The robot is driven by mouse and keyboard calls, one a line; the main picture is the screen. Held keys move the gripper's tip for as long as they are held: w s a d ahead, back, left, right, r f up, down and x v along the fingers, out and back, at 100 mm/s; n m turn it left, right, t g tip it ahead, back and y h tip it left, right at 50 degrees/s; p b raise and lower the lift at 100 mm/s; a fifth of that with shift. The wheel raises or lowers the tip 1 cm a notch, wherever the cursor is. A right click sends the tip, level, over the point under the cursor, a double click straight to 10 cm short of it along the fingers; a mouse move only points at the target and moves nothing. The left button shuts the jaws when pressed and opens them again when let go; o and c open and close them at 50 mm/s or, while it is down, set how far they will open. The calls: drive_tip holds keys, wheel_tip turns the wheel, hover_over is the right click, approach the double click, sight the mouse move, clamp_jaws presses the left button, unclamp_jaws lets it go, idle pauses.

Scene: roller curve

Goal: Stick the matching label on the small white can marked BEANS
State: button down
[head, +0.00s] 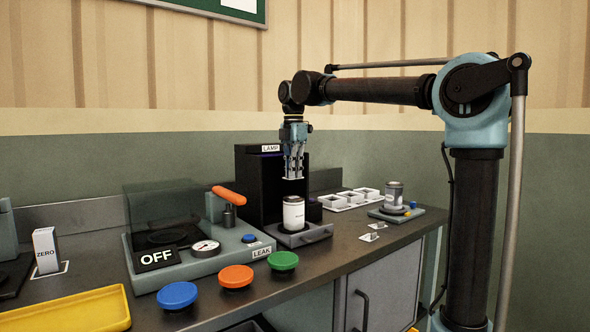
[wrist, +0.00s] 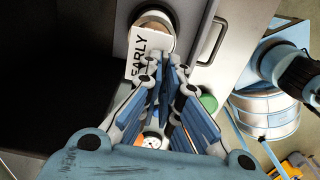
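My gripper (head: 293,176) points down above a white can (head: 293,214) with a dark top. Its fingers are close together on a white label (head: 293,179), seen edge-on in the head view. In the wrist view the label (wrist: 138,55) is a flat card printed EARLY, at the fingertips of my gripper (wrist: 166,58). It partly covers the can's round top (wrist: 153,22). The can stands upright on the pull-out tray under the LAMP box; its small print is unreadable. Another can (head: 394,195), greyish with a pale band, stands on a small round-plated device at right; its marking is unreadable.
The black LAMP box (head: 257,180) stands close behind the can. White square trays (head: 350,198) and small label stands (head: 371,233) are at right. The LEAK station (head: 195,250), with its orange handle, and coloured buttons (head: 237,276) are at left.

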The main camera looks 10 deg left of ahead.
sight(294, 199)
drive_tip(key=shift+d+f, duration=0.1)
drive_tip(key=shift+f, duration=3)
drive_tip(key=shift+f, duration=0.15)
drive_tip(key=c, duration=1.7)
unclamp_jaws()
drive_tip(key=shift+s, duration=0.1)
drive_tip(key=o, duration=0.5)
drive_tip(key=shift+o, duration=0.2)
drive_tip(key=shift+r, duration=4.5)
